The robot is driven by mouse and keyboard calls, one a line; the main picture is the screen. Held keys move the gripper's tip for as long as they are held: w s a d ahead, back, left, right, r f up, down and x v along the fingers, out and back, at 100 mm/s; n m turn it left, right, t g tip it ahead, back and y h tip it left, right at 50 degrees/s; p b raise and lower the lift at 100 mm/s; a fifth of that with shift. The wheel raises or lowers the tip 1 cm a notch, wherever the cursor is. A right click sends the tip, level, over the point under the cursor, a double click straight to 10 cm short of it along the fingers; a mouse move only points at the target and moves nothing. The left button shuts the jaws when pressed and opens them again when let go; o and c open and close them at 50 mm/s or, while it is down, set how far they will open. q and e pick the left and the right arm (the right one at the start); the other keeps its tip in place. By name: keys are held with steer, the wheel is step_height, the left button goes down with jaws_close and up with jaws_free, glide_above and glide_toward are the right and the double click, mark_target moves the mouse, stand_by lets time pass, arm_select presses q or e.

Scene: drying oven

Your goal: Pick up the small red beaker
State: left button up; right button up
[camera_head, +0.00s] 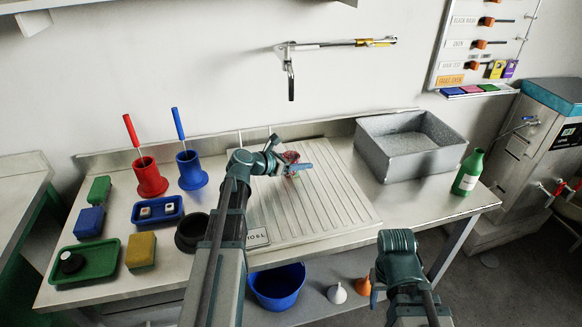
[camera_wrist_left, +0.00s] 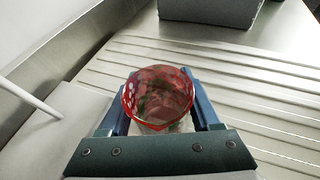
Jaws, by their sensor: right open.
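The small red beaker (camera_wrist_left: 158,95) is clear-walled with a red rim and sits between the two blue fingers of my left gripper (camera_wrist_left: 160,112) in the left wrist view. The fingers lie close against its sides, and its lower part is hidden by the gripper. In the head view the beaker (camera_head: 291,157) shows at the far part of the ribbed draining board, with my left gripper (camera_head: 297,169) at it. I cannot tell whether its base touches the board. My right arm shows at the lower right of the head view; its gripper is not visible.
The ribbed board (camera_head: 335,205) is otherwise clear. A grey basin (camera_head: 385,165) and a green bottle (camera_head: 467,173) stand to the right. Red (camera_head: 150,180) and blue (camera_head: 191,172) holders with upright handles, trays and sponges stand left. A wall tap (camera_head: 320,44) hangs behind.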

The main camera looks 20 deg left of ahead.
arm_select(q)
jaws_close()
steer(key=shift+r+p, duration=0.3)
arm_select(e)
steer(key=shift+r, duration=0.3)
